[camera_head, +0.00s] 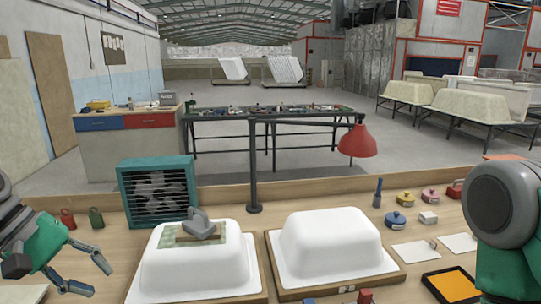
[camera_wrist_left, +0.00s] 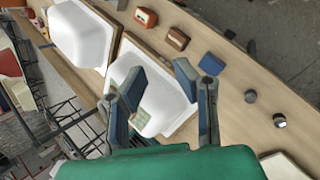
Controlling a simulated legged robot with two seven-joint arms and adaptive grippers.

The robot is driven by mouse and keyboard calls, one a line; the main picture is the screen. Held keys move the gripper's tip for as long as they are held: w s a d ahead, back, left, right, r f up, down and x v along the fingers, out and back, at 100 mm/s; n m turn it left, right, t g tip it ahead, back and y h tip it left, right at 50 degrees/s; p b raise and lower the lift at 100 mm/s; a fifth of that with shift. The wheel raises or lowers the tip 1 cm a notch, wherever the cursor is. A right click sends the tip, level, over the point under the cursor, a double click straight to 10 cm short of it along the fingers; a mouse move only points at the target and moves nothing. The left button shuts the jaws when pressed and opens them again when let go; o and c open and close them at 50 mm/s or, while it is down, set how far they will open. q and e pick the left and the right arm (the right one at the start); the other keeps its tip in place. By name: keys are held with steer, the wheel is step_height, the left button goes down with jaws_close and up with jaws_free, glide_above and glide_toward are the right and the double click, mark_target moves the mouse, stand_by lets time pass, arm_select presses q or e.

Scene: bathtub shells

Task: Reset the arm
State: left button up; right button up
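My left gripper (camera_head: 98,278) comes in from the left in the head view. Its fingers are spread with nothing between them, just left of the left white tub shell (camera_head: 180,272). In the left wrist view the open fingers (camera_wrist_left: 157,76) hang over a white shell (camera_wrist_left: 170,112); contact is not visible. Only the grey and green links of my right arm show at the right edge of the head view; its gripper is out of frame.
A grey tool (camera_head: 200,224) rests on a greenish patch on the left shell. A second shell (camera_head: 330,243) stands to its right. A green fan (camera_head: 158,190), a red lamp (camera_head: 359,141), coloured containers and an orange-filled tray (camera_head: 455,284) share the wooden bench.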

arm_select(q)
steer(key=s+f+m+g+y+b, duration=0.1)
steer(key=s+f+m+y+b, duration=0.15)
steer(key=f, duration=0.85)
steer(key=s+d+f+m+y+b, duration=0.15)
steer(key=s+f, duration=0.25)
steer(key=f, duration=0.6)
steer(key=s+f+m+g+y+b, duration=0.1)
steer(key=s+f+m+y+b, duration=0.15)
steer(key=f, duration=0.85)
steer(key=s+d+f+m+b, duration=0.2)
steer(key=s+f+m, duration=0.2)
steer(key=s+f, duration=0.5)
steer(key=shift+s+d+b, duration=0.3)
steer(key=shift+d+b, duration=0.1)
arm_select(e)
step_height(320, 180, down, 10)
steer(key=shift+w+r, duration=0.15)
steer(key=shift+w, duration=0.25)
